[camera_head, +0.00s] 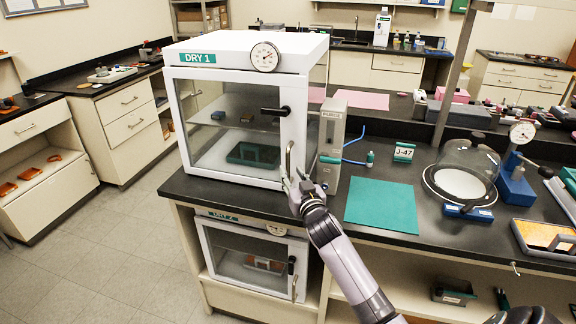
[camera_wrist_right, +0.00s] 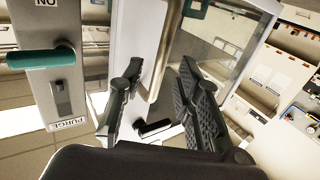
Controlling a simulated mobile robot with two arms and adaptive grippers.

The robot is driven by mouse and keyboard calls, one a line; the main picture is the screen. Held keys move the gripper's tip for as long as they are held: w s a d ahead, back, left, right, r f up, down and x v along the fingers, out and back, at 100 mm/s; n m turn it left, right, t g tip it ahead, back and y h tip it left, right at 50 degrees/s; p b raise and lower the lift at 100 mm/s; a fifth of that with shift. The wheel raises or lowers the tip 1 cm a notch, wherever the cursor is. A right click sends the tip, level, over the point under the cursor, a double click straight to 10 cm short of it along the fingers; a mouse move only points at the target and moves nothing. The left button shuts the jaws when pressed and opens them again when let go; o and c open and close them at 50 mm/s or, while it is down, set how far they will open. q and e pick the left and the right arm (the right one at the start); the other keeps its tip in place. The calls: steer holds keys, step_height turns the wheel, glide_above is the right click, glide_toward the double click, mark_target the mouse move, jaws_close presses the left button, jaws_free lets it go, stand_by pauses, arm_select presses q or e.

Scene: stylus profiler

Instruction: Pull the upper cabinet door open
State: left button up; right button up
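The upper cabinet (camera_head: 245,48), labelled DRY 1, is a white box on the black bench. Its glass door (camera_head: 228,130) has a white frame and looks closed. My right gripper (camera_head: 296,182) is at the lower end of this handle. In the right wrist view its two black fingers (camera_wrist_right: 162,88) are spread, with the silver handle (camera_wrist_right: 165,50) between them and a gap visible. Whether a finger touches the handle I cannot tell. My left gripper is not in view.
A purge box (camera_head: 331,140) with a teal knob (camera_wrist_right: 40,58) stands right beside the cabinet. A lower cabinet (camera_head: 250,262), DRY 2, sits under the bench. A green mat (camera_head: 382,205) and a glass dome (camera_head: 466,168) lie to the right. The floor (camera_head: 110,250) at left is clear.

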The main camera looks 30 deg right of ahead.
mark_target(289, 169)
steer(key=shift+x, duration=2.25)
steer(key=shift+c, duration=0.2)
jaws_close()
